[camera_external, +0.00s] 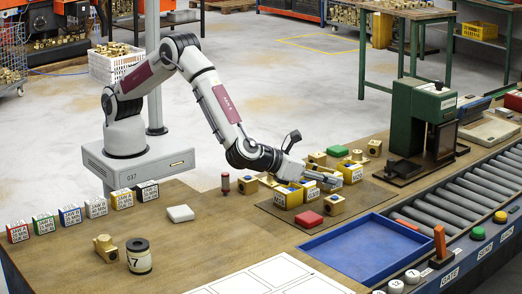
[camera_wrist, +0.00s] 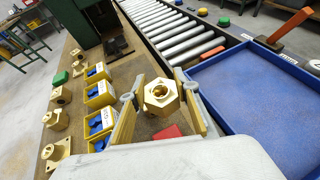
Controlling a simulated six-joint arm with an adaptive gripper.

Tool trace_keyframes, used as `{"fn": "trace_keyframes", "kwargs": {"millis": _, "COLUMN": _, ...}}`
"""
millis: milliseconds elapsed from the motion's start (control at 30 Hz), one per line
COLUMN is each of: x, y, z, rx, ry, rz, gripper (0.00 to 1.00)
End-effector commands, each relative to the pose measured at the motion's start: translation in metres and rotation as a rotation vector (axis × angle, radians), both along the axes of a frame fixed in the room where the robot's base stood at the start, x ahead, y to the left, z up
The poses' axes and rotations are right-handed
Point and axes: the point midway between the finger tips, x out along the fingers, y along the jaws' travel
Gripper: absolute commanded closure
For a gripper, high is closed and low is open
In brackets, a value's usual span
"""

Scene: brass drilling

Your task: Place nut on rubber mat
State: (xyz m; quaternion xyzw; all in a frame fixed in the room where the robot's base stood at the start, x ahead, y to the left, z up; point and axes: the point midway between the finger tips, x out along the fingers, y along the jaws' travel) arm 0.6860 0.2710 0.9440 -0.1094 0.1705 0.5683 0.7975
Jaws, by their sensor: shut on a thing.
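A brass hex nut (camera_wrist: 160,97) with a round hole sits between the two fingers of my gripper (camera_wrist: 158,103) in the wrist view. The gripper is shut on it. In the external view my gripper (camera_external: 325,180) is above the work area beside the yellow bins, and the nut cannot be made out there. The dark rubber mat (camera_external: 268,207) lies on the bench under the bins and brass parts. I cannot tell the nut's exact height above the surface.
Yellow bins (camera_external: 288,197) with blue contents stand below the gripper. Brass fittings (camera_external: 334,204), a red block (camera_external: 309,219) and a green block (camera_external: 338,151) are close by. A blue tray (camera_external: 365,247) lies to the right, before the roller conveyor (camera_external: 450,205). A green press (camera_external: 418,118) stands behind.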

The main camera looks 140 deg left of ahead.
Motion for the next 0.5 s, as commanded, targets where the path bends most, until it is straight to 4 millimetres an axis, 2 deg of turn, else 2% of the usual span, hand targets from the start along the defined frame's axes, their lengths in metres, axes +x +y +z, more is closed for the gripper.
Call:
{"fn": "trace_keyframes", "kwargs": {"millis": 33, "x": -0.003, "y": 0.018, "z": -0.002, "rx": 0.000, "ry": -0.001, "rz": 0.020, "gripper": 1.00}}
{"fn": "trace_keyframes", "kwargs": {"millis": 500, "x": -0.035, "y": 0.162, "z": -0.018, "rx": -0.006, "ry": -0.014, "rz": 0.151, "gripper": 1.00}}
